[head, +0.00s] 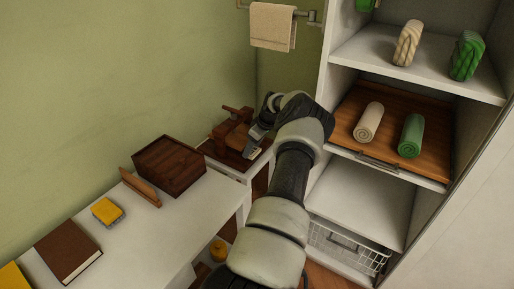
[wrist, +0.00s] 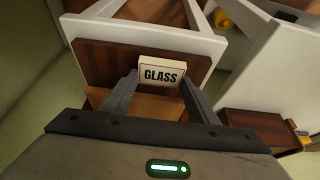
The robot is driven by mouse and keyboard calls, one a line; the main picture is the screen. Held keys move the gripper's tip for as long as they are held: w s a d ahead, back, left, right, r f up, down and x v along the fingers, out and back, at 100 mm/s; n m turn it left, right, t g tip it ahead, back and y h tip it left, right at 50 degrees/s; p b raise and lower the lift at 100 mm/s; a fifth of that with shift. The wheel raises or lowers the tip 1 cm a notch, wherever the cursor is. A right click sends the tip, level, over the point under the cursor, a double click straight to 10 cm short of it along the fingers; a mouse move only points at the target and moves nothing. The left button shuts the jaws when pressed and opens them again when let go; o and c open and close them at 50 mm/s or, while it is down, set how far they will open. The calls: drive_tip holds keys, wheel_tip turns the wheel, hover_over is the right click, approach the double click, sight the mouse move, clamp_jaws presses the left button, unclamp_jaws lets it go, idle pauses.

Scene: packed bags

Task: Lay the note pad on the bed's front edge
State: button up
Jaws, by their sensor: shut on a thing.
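A small cream block marked "GLASS" (wrist: 161,73), apparently the note pad, is held between the fingertips of my gripper (wrist: 160,80) in the wrist view. In the head view my gripper (head: 254,146) is at the dark wooden stand (head: 233,127) at the far end of the white counter. The stand's flat reddish-brown board (wrist: 96,62), which looks like the bed, lies behind the block in the wrist view. A lighter brown wooden part (wrist: 146,106) shows between my fingers. I cannot tell whether the block touches the board.
A dark wooden box (head: 170,165), a thin wooden piece (head: 140,187), a yellow sponge-like block (head: 107,211) and a brown book (head: 68,252) line the white counter (head: 150,235). Shelves with rolled towels (head: 411,135) stand right. A towel (head: 272,25) hangs on the wall.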

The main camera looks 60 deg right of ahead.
drive_tip(key=d+b, duration=0.1)
drive_tip(key=d, duration=0.2)
drive_tip(key=shift+d+f, duration=0.15)
drive_tip(key=shift+d, duration=0.05)
drive_tip(key=shift+f+b, duration=0.3)
drive_tip(key=shift+f, duration=0.3)
drive_tip(key=shift+f+b, duration=0.25)
drive_tip(key=shift+b, duration=0.1)
drive_tip(key=o, duration=1.1)
drive_tip(key=shift+r, duration=0.1)
drive_tip(key=shift+r+p, duration=0.2)
drive_tip(key=shift+p, duration=0.2)
drive_tip(key=p+v, duration=0.2)
drive_tip(key=v, duration=1)
